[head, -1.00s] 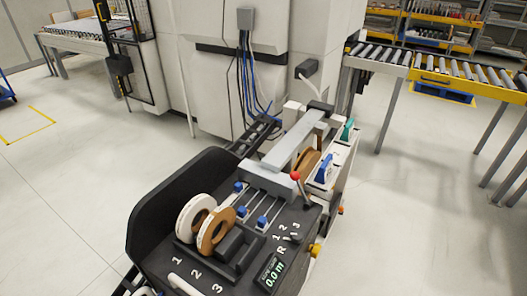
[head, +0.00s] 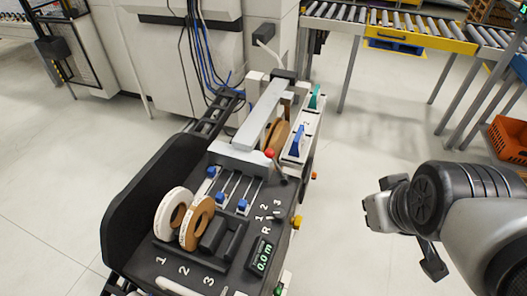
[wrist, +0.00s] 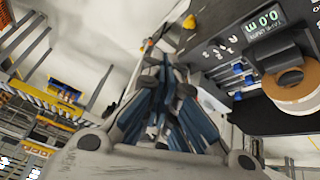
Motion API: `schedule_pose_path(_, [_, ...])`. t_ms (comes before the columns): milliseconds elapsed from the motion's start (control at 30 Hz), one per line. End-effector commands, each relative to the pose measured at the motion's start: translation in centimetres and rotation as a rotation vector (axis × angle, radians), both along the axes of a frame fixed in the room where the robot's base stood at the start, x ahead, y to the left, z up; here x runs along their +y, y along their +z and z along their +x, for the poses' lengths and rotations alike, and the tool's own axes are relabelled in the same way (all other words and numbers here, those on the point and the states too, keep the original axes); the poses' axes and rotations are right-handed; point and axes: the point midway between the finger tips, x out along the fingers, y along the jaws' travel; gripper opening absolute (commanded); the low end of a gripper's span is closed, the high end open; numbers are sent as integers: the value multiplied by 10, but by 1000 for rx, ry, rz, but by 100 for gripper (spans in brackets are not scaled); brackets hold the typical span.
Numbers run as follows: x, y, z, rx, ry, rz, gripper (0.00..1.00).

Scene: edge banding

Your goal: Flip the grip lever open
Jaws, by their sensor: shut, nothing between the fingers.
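The edge banding machine (head: 150,262) stands in the middle of the head view. A lever with a red knob (head: 269,154) tilts up from its dark top panel, beside the grey beam. A blue lever (head: 297,142) and a green lever (head: 314,97) stand on the white unit at the machine's right side. I cannot tell for sure which one is the grip lever. My gripper (head: 374,212) is to the right of the machine, apart from all the levers. Its fingers also show in the wrist view (wrist: 165,112), shut and empty. No lever shows clearly in the wrist view.
White and brown tape rolls (head: 197,222), blue sliders (head: 222,197) and a display (head: 262,254) are on the panel. A yellow knob (head: 297,222) juts from its right edge. A roller conveyor (head: 420,45) is behind; an orange crate (head: 509,138) is far right. Floor between machine and gripper is clear.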

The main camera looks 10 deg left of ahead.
Motion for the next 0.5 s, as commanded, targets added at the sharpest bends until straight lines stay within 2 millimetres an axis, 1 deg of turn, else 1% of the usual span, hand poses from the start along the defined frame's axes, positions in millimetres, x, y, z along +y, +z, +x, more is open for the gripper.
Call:
schedule_pose_path(33, [6, 1, 22, -15, 74, -34, 0])
schedule_pose_path(200, [30, -7, 96, -125, 336, -168, 0])
schedule_pose_path(267, [41, -13, 119, -168, 425, -215, 0])
schedule_pose_path(300, [49, -18, 133, -195, 486, -248, 0])
schedule_pose_path(400, [71, -31, 166, -268, 633, -328, 0])
schedule_pose_path(500, [95, -48, 193, -344, 775, -408, 0])
